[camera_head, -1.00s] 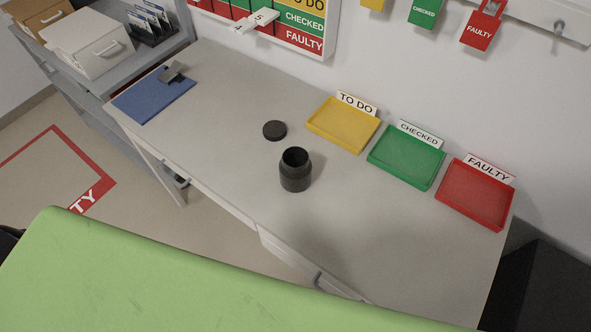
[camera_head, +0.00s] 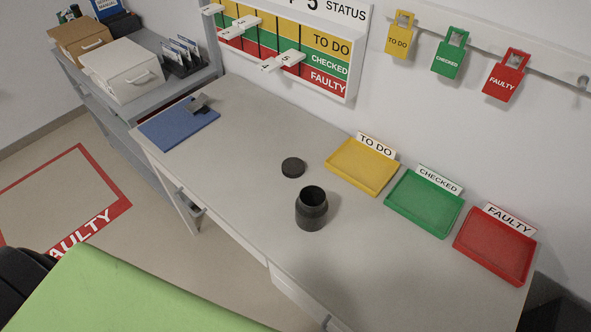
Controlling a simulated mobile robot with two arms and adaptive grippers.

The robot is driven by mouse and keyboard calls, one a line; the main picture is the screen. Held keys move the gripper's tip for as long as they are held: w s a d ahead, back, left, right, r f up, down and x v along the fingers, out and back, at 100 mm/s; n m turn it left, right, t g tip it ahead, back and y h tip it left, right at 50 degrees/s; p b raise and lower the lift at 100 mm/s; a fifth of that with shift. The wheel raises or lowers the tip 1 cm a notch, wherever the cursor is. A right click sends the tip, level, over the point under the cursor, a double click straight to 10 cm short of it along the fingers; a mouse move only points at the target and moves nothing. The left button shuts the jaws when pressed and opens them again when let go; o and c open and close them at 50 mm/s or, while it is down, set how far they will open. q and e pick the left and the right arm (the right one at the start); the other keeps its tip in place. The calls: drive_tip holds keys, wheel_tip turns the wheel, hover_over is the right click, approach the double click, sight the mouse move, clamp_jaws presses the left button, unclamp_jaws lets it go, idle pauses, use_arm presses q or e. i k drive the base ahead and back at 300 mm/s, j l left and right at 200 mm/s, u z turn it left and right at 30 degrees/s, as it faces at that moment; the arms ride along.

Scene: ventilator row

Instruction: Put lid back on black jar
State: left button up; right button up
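The black jar (camera_head: 311,211) stands upright and open on the grey table, with its dark inside showing at the mouth. Its black round lid (camera_head: 293,167) lies flat on the table, behind and slightly left of the jar, apart from it. Neither gripper shows in the head view. A dark part at the lower left edge may be part of my own arm, but no fingers are visible.
Yellow (camera_head: 362,167), green (camera_head: 424,203) and red (camera_head: 494,245) labelled trays line the table's wall side. A blue clipboard (camera_head: 180,124) lies at the far left end. A green surface (camera_head: 130,297) fills the lower left foreground. The table around jar and lid is clear.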

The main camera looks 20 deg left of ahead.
sight(312, 208)
drive_tip(key=j+z, duration=0.2)
drive_tip(key=j, duration=0.55)
drive_tip(key=j+z, duration=0.25)
drive_tip(key=j, duration=0.55)
drive_tip(key=k+j+z, duration=0.2)
drive_tip(key=j, duration=0.55)
drive_tip(key=i, duration=0.15)
